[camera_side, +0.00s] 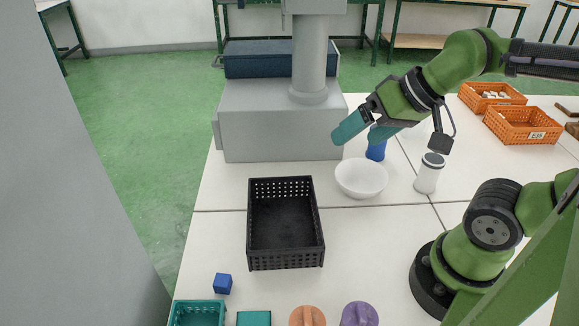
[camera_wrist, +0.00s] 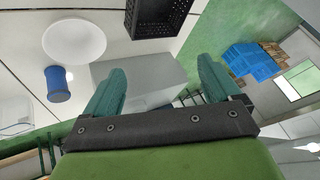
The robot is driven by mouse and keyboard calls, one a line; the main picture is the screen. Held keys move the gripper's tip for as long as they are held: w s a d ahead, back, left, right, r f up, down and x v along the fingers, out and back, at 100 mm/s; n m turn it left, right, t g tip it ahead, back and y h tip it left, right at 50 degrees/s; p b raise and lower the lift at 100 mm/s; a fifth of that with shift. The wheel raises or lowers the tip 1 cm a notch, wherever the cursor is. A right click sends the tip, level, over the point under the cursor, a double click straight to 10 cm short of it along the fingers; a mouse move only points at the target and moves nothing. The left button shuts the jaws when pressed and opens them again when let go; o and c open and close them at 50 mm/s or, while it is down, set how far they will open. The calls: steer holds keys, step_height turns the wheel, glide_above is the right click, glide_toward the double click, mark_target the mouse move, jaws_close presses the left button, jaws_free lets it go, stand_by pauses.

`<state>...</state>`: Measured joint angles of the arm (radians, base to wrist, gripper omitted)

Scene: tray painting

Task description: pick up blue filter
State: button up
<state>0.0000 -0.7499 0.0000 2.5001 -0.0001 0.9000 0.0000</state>
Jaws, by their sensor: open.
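The blue filter (camera_side: 376,151) appears as a small upright blue cylinder on the white table, just behind the white bowl (camera_side: 361,178). In the side view its top is partly hidden by my gripper. The wrist view also shows the blue filter (camera_wrist: 57,84) at the left, beyond the left finger and beside the white bowl (camera_wrist: 74,41). My gripper (camera_side: 354,137), with teal fingers, hangs in the air above and near the filter and bowl. In the wrist view my gripper (camera_wrist: 161,66) has its fingers wide apart with nothing between them.
A white bottle with a dark lid (camera_side: 429,173) stands right of the bowl. A black crate (camera_side: 285,262) is at front left, with a blue cube (camera_side: 222,284) beside it. A grey block (camera_side: 270,125) stands behind. Orange crates (camera_side: 524,125) are at the far right.

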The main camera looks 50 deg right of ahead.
steer(key=m+g+h, duration=0.2)
steer(key=m+g, duration=0.5)
steer(key=m, duration=1.5)
glide_above(376, 153)
steer(key=w+d, duration=0.1)
steer(key=w, duration=0.1)
step_height(376, 153, down, 7)
steer(key=d+m, duration=0.2)
steer(key=m, duration=0.5)
step_height(376, 153, down, 10)
steer(key=shift+s+f, duration=0.1)
steer(key=f, duration=0.5)
steer(key=shift+s+a+f, duration=0.15)
steer(key=shift+s+f, duration=0.15)
steer(key=shift+f, duration=0.05)
steer(key=c, duration=1.2)
